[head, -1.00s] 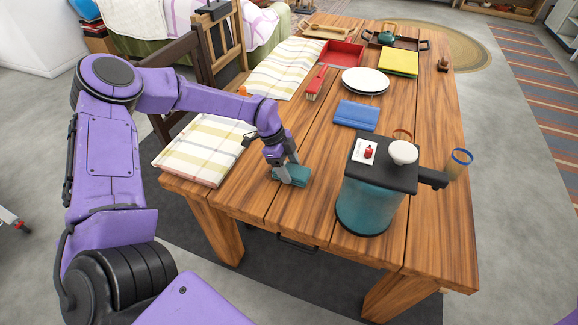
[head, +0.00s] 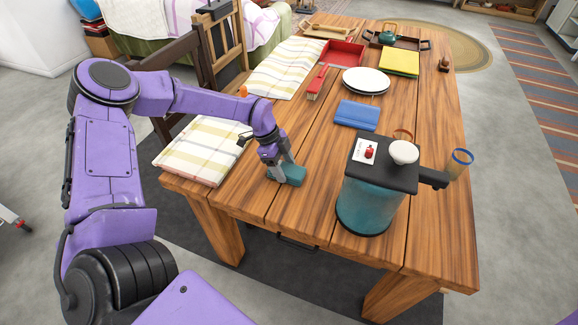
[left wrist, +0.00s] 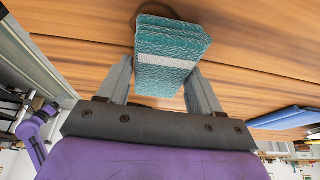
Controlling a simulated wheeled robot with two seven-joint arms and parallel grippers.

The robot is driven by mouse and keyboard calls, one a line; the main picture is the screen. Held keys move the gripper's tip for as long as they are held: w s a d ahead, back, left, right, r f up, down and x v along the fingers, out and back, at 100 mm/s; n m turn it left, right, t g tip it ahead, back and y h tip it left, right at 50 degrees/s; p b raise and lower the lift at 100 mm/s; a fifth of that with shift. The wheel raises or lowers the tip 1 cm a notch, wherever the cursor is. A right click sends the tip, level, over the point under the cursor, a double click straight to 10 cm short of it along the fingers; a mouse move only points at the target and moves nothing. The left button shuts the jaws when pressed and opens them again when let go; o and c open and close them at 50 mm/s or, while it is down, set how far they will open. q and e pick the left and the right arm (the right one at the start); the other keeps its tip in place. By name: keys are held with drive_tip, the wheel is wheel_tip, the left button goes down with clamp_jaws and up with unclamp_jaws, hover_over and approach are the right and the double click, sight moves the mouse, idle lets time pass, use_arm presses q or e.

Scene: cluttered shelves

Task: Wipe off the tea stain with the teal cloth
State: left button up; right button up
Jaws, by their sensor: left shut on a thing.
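The teal cloth (head: 293,175), a folded pad with a pale band, is at the near left part of the wooden table (head: 312,201). My left gripper (head: 284,175) points down and is shut on it. In the left wrist view the cloth (left wrist: 172,45) sits between the two fingers of my left gripper (left wrist: 165,80), against or just above the wood. A dark brown stain (left wrist: 148,10) shows at the cloth's far edge there; the cloth hides the rest of it. The stain cannot be made out in the head view. My right gripper is not in view.
A teal-tinted container with a black top (head: 380,178) stands right of the cloth. A blue folded cloth (head: 357,115), white plates (head: 365,81) and a red brush (head: 317,82) lie farther back. A checked cloth (head: 204,150) lies at the left edge. Bare wood separates the cloth from the container.

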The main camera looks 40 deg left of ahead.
use_arm(q)
drive_tip(key=shift+s+a+f+p, duration=0.15)
drive_tip(key=shift+s+a, duration=0.15)
drive_tip(key=shift+a, duration=0.65)
drive_tip(key=shift+s+a+r+p, duration=0.15)
drive_tip(key=shift+s+a, duration=0.1)
drive_tip(key=shift+a, duration=0.7)
drive_tip(key=shift+s+a+p, duration=0.2)
drive_tip(key=shift+a+p, duration=0.15)
drive_tip(key=shift+a, duration=0.55)
drive_tip(key=shift+s+a, duration=0.1)
drive_tip(key=shift+a, duration=0.25)
drive_tip(key=shift+f, duration=0.15)
drive_tip(key=shift+w+d+b, duration=0.25)
drive_tip(key=shift+d+b, duration=0.4)
drive_tip(key=shift+d, duration=0.45)
drive_tip(key=shift+w+d+b, duration=0.25)
drive_tip(key=shift+d+b, duration=0.05)
drive_tip(key=shift+d, duration=0.6)
drive_tip(key=shift+w+d+b, duration=0.25)
drive_tip(key=shift+d, duration=0.6)
drive_tip(key=shift+w+d+b, duration=0.1)
drive_tip(key=shift+d+b, duration=0.35)
drive_tip(key=shift+d, duration=0.15)
drive_tip(key=shift+w+d, duration=0.15)
drive_tip(key=shift+d, duration=0.45)
